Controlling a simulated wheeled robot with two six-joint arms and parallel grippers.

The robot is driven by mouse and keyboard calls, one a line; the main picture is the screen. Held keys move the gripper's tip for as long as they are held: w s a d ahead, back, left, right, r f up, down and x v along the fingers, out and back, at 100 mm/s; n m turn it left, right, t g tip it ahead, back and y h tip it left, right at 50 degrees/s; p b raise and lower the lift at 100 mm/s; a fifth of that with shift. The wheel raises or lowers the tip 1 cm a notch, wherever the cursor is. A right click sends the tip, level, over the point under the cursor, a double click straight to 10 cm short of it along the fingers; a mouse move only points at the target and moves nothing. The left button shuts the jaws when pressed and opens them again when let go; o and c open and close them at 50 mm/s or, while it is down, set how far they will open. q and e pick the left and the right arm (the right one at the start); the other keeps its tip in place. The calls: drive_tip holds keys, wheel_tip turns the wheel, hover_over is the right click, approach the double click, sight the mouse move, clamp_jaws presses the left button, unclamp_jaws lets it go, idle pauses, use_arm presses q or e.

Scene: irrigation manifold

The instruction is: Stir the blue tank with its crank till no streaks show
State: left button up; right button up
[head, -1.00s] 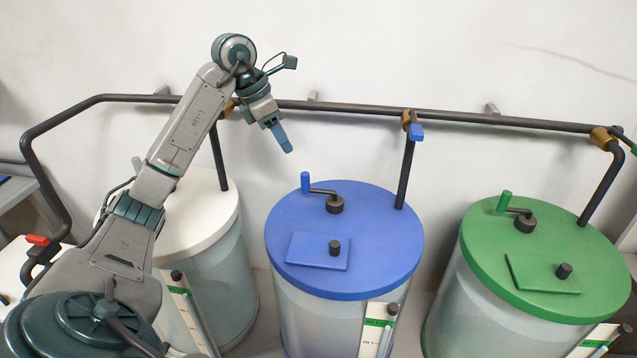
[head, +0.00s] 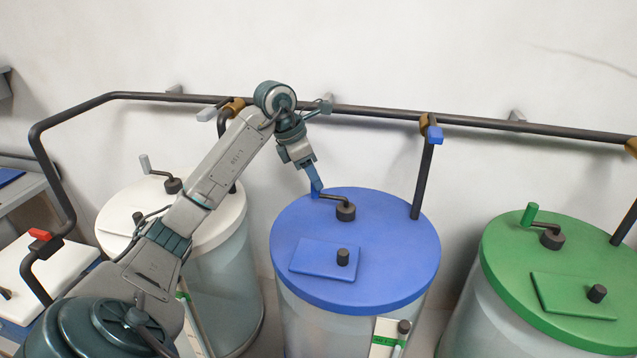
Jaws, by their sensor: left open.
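The blue tank has a round blue lid (head: 400,270) over a pale, translucent body. Its crank (head: 345,210) has a dark hub and a bent arm reaching left to an upright blue handle. My left gripper (head: 315,184) is open, its blue fingers pointing down at the handle's spot. The fingers overlap the handle in the picture, so it is mostly hidden, and I cannot tell whether they touch it or stand around it. Streaks inside the tank cannot be made out from here. My right gripper is not in view.
A white-lidded tank (head: 215,225) stands left, partly behind my left arm. A green-lidded tank (head: 530,290) stands right, with its own crank. A dark pipe (head: 380,111) runs along the wall behind, with a blue valve handle (head: 435,134) above the blue tank. A lid hatch (head: 318,258) has a black knob.

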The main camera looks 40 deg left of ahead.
sight(318, 193)
use_arm(q)
drive_tip(key=shift+p+x, duration=0.35)
drive_tip(key=shift+x, duration=1.55)
